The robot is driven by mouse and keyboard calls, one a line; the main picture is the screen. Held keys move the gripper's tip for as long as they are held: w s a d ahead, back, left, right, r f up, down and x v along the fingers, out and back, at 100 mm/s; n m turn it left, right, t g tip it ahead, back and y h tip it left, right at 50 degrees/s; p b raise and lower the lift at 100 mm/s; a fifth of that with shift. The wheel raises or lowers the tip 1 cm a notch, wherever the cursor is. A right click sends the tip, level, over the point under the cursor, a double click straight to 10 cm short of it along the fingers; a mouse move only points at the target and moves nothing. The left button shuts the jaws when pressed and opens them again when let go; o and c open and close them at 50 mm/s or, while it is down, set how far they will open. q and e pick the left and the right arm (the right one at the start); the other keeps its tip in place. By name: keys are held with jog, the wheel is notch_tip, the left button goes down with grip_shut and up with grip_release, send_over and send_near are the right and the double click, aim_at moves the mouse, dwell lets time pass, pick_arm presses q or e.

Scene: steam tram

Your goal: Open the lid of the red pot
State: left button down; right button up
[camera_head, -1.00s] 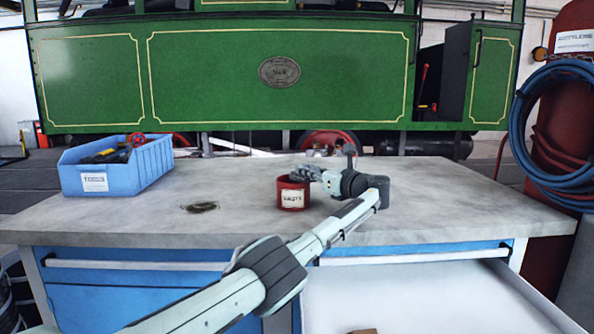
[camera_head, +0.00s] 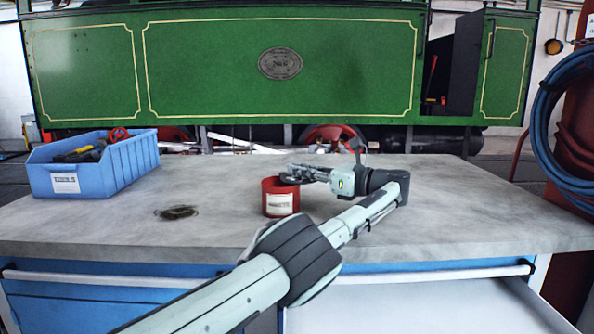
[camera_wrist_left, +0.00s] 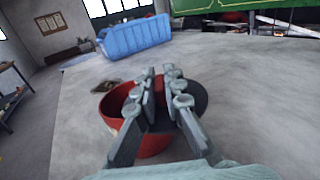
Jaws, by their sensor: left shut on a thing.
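The lid sits off to the right of the pot's mouth, and part of the red inside shows at the left. The fingers hide the grip point on the lid. My right gripper is out of view.
A blue bin (camera_head: 95,174) with tools stands at the worktop's left. A dark round patch or flat piece (camera_head: 177,212) lies left of the pot. An open drawer (camera_head: 420,305) is below the front edge. The worktop (camera_head: 470,205) right of the arm is clear.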

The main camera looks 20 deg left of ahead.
pick_arm(q)
jog(key=shift+f, duration=0.1)
jog(key=c, duration=1.6)
grip_release()
notch_tip(320, 180, up, 10)
jog(key=shift+r, duration=0.1)
